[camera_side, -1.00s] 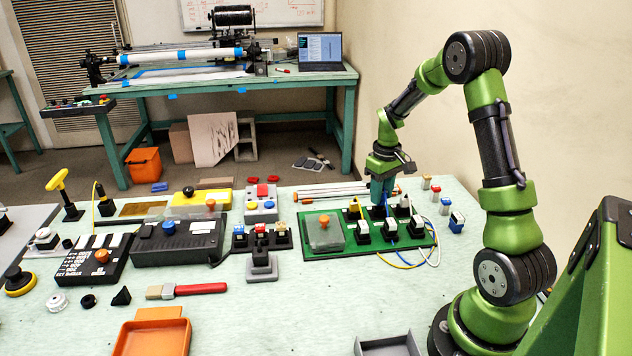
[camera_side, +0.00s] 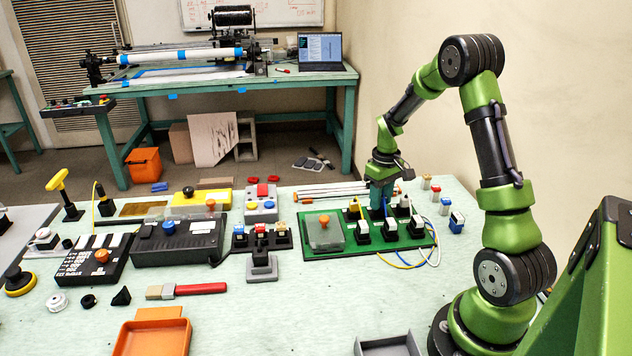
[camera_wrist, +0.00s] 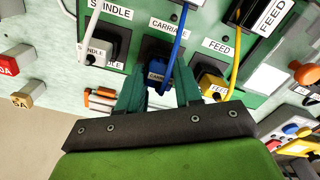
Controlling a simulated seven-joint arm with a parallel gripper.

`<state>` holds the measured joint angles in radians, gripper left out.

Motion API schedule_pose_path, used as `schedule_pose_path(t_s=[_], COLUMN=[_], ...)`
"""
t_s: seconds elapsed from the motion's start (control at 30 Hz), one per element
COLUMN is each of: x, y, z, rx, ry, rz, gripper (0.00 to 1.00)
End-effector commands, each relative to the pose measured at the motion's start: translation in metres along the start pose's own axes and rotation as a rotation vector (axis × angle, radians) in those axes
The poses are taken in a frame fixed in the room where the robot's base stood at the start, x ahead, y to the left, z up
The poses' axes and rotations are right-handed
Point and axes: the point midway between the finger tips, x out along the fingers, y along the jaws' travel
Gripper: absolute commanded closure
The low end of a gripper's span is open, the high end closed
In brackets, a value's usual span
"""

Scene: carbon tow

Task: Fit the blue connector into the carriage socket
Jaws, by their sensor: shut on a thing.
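The blue connector (camera_wrist: 157,72) is between the teal fingers of my gripper (camera_wrist: 159,90) in the wrist view, with a blue cable (camera_wrist: 180,35) rising from it. My gripper is shut on it. The black carriage socket (camera_wrist: 150,48) is right at the connector, beneath the CARRIAGE label (camera_wrist: 170,27). The connector is lined up over the socket or in its mouth; how deep it sits is hidden. In the side view my gripper (camera_side: 381,194) is low over the back row of the green board (camera_side: 315,252), and its fingers hide most of the connector.
A yellow connector (camera_wrist: 212,85) with a yellow cable sits close beside, at the FEED label. A SPINDLE socket (camera_wrist: 112,42) with a white cable lies on the other side.

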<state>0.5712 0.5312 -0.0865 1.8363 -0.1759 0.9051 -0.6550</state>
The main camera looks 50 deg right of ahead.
Motion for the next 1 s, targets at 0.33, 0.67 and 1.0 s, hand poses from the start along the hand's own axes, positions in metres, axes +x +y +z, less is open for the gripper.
schedule_pose_path(t_s=[0.33, 0.67, 1.0], x=[0.008, 0.008, -0.015], y=[0.000, 0.000, 0.000], z=[0.000, 0.000, -0.001], rx=[0.000, 0.000, -0.002], ry=[0.000, 0.000, 0.005], rz=[0.000, 0.000, 0.003], gripper=[0.63, 0.36, 0.36])
